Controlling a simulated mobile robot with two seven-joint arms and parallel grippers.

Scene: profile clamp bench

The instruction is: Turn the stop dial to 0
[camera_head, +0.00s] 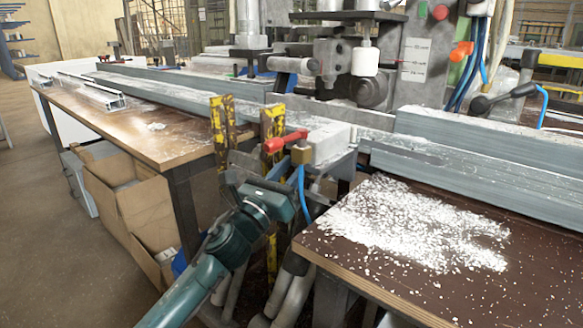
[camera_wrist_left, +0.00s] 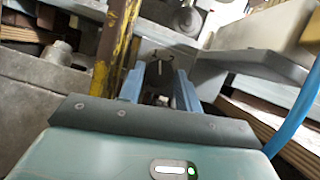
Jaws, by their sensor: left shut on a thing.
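My left gripper (camera_head: 268,182) reaches in from the lower left to the front of the machine, below a red lever (camera_head: 285,141) with a brass block. In the left wrist view, its two blue-grey fingers (camera_wrist_left: 160,76) are shut on a small dark part (camera_wrist_left: 157,86), which looks like the stop dial. Most of this part is hidden between the fingers. My right gripper is not in view.
Yellow worn posts (camera_head: 221,122) stand just left of the gripper. A blue hose (camera_head: 303,190) hangs just to its right. A brown bench (camera_head: 345,262) with white chips lies at the right, a wooden table (camera_head: 185,142) at the left. Grey profiles (camera_head: 480,168) lie along the machine.

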